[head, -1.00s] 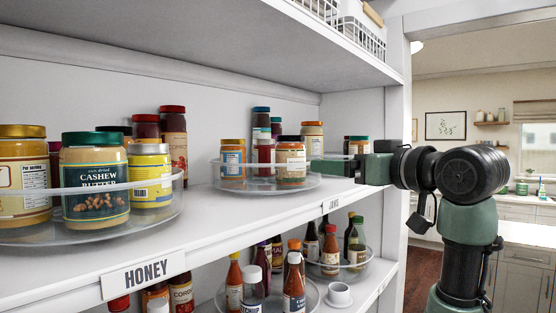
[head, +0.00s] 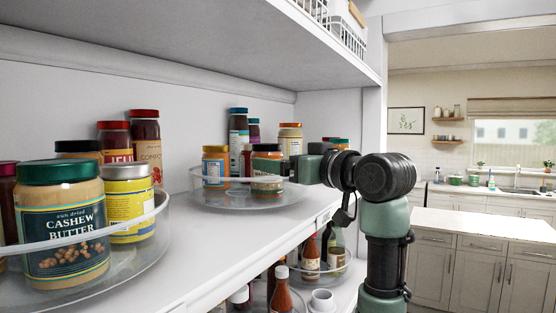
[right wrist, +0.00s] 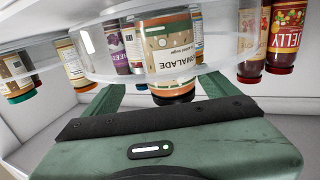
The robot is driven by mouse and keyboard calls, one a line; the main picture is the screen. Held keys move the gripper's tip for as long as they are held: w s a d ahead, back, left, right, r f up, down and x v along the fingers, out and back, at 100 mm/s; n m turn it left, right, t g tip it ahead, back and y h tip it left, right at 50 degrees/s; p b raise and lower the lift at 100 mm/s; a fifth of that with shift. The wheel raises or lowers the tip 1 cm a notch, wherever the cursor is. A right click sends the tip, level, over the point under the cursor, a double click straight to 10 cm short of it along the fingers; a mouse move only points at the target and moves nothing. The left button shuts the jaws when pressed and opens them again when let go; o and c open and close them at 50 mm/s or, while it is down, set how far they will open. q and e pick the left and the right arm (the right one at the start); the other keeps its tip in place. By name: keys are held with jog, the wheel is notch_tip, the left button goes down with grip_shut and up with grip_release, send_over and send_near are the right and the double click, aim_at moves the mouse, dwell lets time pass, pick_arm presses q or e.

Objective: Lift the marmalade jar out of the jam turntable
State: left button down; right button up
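The marmalade jar (head: 267,163), with a dark lid and cream label, stands in the clear-rimmed jam turntable (head: 245,200), at its right front. The jar is upside down in the right wrist view (right wrist: 170,50), its label reading "MARMALADE", with the turntable's clear rim (right wrist: 115,78) crossing it. My right gripper (head: 292,168) reaches in from the right, close beside the jar. In the right wrist view its green fingers (right wrist: 160,92) are spread, one on each side of the jar, with a gap visible at the left. My left gripper is not in view.
An upper shelf (head: 200,45) hangs overhead. Bottles stand below.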

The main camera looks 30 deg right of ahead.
jog(key=shift+w+a+p, duration=0.15)
jog(key=shift+w+p, duration=0.15)
jog(key=shift+w, duration=0.7)
jog(key=shift+w+f, duration=0.1)
jog(key=shift+w, duration=0.05)
grip_shut()
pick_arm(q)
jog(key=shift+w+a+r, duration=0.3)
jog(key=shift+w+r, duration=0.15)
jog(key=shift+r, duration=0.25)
pick_arm(e)
jog(key=shift+r, duration=0.25)
